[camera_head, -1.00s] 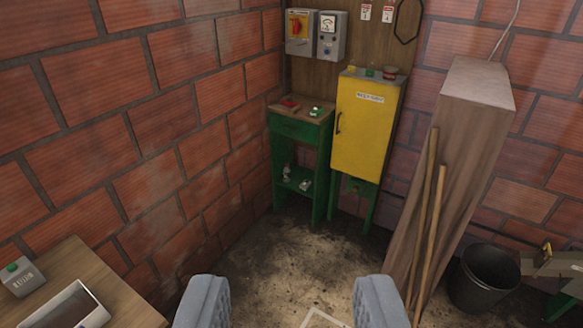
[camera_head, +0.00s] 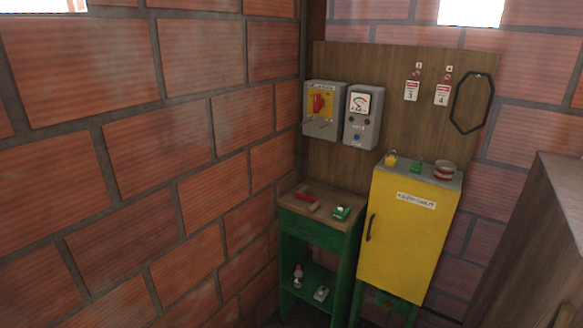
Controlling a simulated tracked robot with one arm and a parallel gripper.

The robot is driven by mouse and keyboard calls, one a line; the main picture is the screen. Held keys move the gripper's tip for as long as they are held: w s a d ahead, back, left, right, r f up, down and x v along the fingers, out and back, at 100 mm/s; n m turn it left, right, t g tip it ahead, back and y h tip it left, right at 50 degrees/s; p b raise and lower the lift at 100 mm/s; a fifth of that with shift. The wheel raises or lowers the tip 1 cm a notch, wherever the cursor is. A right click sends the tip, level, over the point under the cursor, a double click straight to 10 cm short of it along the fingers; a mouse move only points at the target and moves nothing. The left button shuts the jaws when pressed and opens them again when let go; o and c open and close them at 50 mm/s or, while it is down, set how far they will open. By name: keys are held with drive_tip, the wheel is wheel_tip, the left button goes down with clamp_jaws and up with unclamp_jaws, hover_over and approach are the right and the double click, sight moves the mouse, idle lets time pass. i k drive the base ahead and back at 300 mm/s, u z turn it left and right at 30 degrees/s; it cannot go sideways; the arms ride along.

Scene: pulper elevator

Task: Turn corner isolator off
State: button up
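Below the isolator stands a green bench (camera_head: 319,233) with small items on top and on its shelf. A yellow cabinet (camera_head: 408,235) stands to its right. Tags (camera_head: 412,88) and a black loop (camera_head: 472,103) hang on the board. A brown cabinet (camera_head: 545,235) is at the right.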

sight(318, 103)
drive_tip(key=u, duration=0.15)
drive_tip(key=i, duration=1.65)
drive_tip(key=u, duration=0.3)
drive_tip(key=i, duration=1.05)
drive_tip(key=z, duration=0.05)
